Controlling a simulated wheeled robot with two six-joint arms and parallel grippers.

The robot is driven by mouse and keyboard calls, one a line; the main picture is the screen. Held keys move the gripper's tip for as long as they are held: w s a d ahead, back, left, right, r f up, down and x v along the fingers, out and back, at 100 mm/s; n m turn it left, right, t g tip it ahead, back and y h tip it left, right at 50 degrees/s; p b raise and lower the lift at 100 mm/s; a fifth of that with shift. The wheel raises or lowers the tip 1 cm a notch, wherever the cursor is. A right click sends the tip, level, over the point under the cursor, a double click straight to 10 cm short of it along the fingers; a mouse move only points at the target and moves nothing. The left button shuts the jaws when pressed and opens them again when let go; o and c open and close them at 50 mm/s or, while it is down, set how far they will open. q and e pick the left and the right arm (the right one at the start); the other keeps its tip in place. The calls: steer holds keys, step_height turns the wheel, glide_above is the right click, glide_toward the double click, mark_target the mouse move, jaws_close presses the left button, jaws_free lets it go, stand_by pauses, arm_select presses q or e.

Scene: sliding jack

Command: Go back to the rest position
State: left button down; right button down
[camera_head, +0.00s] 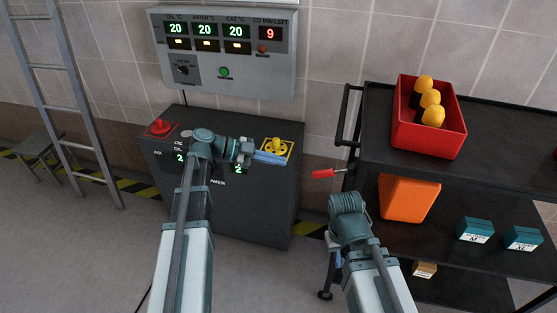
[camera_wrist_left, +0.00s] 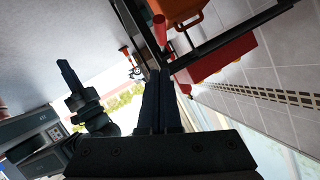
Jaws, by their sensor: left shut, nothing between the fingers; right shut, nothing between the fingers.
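My left gripper (camera_head: 272,158) reaches over the dark cabinet (camera_head: 220,205) in the head view. Its fingers are shut and empty, close to the yellow knob (camera_head: 277,147); I cannot tell whether they touch it. In the left wrist view the dark fingers (camera_wrist_left: 162,90) lie together, with nothing between them. My right arm (camera_head: 350,215) stands left of the black cart in the head view, where its fingertips are hidden. The right gripper (camera_wrist_left: 68,75) shows in the left wrist view, shut and empty.
The black cart (camera_head: 480,185) at the right carries a red bin (camera_head: 430,145) with yellow-topped items, an orange container (camera_head: 407,198) and teal boxes (camera_head: 476,230). A red handle (camera_head: 323,174) sits beside it. A red knob (camera_head: 160,127), stool (camera_head: 38,150) and ladder (camera_head: 75,110) are left.

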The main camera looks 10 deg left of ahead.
arm_select(q)
steer(key=s+d+f+n+g+y, duration=0.35)
steer(key=s+d+f, duration=0.25)
steer(key=d, duration=0.2)
steer(key=s+d+f+n+y, duration=0.2)
steer(key=s+f+n+y, duration=0.6)
steer(key=s+n+y, duration=0.3)
steer(key=shift+s+d+f+n+g, duration=0.3)
steer(key=shift+s+n, duration=0.45)
steer(key=shift+s, duration=0.75)
steer(key=shift+a+r, duration=0.1)
steer(key=shift+r, duration=0.05)
